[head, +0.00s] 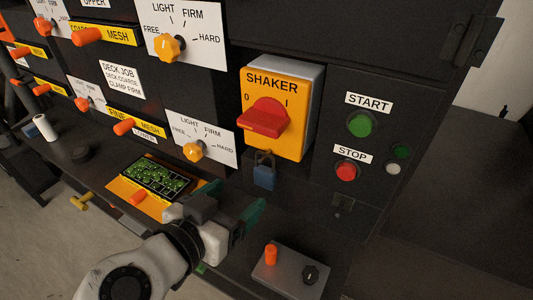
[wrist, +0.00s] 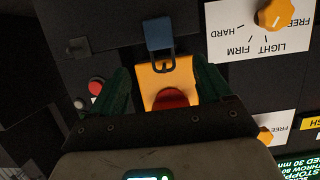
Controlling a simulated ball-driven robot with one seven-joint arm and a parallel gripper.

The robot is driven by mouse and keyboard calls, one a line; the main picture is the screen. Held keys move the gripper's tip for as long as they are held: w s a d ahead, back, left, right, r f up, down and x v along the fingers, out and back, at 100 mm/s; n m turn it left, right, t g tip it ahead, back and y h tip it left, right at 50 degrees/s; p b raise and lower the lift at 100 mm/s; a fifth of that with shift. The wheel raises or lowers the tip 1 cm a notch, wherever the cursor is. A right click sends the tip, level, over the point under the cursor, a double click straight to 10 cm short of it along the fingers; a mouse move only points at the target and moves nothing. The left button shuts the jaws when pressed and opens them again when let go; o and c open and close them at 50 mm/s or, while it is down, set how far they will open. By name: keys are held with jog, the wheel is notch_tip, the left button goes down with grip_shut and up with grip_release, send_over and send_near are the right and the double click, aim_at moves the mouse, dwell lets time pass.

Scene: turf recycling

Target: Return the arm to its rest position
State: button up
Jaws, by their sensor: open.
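My gripper (head: 232,203) is open and empty in the head view, in front of the black panel's lower part, above the shelf. Its green fingers are spread apart. In the wrist view the open fingers (wrist: 163,88) frame the yellow shaker switch box (wrist: 152,82) and its red handle (wrist: 172,98), seen upside down. In the head view the shaker box (head: 288,140) stands above and right of the gripper, its red handle (head: 264,119) slanted. A blue padlock (head: 264,172) hangs under the box, close above the fingers; no contact is visible.
A green START button (head: 360,124) and red STOP button (head: 346,171) are at right. Orange-yellow knobs (head: 194,152) and orange levers (head: 124,127) are at left. A lit display (head: 157,179) lies behind my gripper. A grey control box (head: 289,272) sits on the shelf at lower right.

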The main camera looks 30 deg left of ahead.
jog(key=w+d+f+g+h, duration=0.1)
jog(key=d+f+g, duration=0.2)
jog(key=d+f, duration=0.45)
jog(key=d+f+g+h, duration=0.15)
jog(key=d+f, duration=0.35)
jog(key=d, duration=0.6)
jog(key=w+d+f+g, duration=0.1)
jog(key=d+f+g, duration=0.2)
jog(key=d+f, duration=0.45)
jog(key=s+d+f+g+y, duration=0.1)
jog(key=s+d+f, duration=0.3)
jog(key=s+d, duration=0.6)
jog(key=s+d+f+g+y+p, duration=0.1)
jog(key=s+d+f+g, duration=0.3)
jog(key=s+d, duration=0.6)
jog(key=shift+d+g+y, duration=0.35)
jog(key=shift+d, duration=0.1)
jog(key=shift+c, duration=0.2)
